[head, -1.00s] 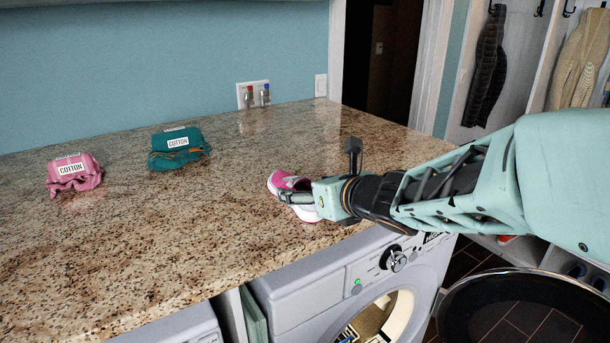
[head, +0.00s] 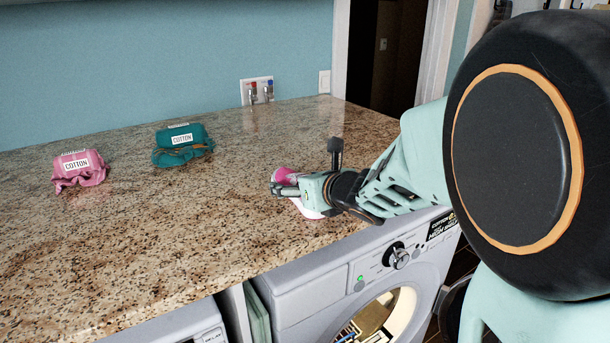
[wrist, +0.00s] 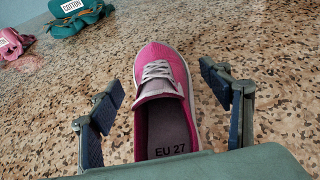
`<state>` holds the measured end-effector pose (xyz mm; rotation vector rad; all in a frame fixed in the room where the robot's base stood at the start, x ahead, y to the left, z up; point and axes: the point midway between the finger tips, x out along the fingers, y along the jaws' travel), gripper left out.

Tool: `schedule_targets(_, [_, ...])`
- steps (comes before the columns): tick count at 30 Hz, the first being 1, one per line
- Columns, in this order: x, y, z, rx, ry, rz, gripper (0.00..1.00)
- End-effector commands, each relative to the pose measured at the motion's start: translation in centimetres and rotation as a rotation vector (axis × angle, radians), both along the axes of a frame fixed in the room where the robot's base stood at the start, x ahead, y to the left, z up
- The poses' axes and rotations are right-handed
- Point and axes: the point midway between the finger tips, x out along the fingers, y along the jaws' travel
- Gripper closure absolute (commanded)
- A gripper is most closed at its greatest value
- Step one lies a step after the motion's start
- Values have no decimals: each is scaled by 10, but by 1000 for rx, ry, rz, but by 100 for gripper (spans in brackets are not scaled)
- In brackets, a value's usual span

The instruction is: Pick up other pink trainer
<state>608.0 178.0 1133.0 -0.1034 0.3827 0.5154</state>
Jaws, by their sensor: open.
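A pink trainer (wrist: 166,95) with white laces and a white sole rests on the granite counter, its insole marked "EU 27". In the wrist view my gripper (wrist: 157,92) is open, with one finger on each side of the trainer and gaps between the fingers and its sides. In the head view my gripper (head: 284,190) is low over the counter near its front edge and hides much of the trainer (head: 287,175). Only its pink part and some of its white sole show there.
A pink cotton bundle (head: 79,170) and a teal cotton bundle (head: 182,146) lie farther left on the granite counter (head: 150,220). A washing machine (head: 330,290) stands below the front edge. Wall taps (head: 260,92) are at the back. The middle of the counter is clear.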

Motion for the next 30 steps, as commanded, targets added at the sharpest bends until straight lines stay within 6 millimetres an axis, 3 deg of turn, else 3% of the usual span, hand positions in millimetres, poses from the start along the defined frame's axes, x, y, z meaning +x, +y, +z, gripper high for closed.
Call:
schedule_targets(5, [0, 0, 0, 0, 0, 0, 31])
schedule_targets(18, [0, 0, 0, 1, 0, 0, 77])
schedule_targets(30, [0, 0, 12, 1, 0, 0, 77])
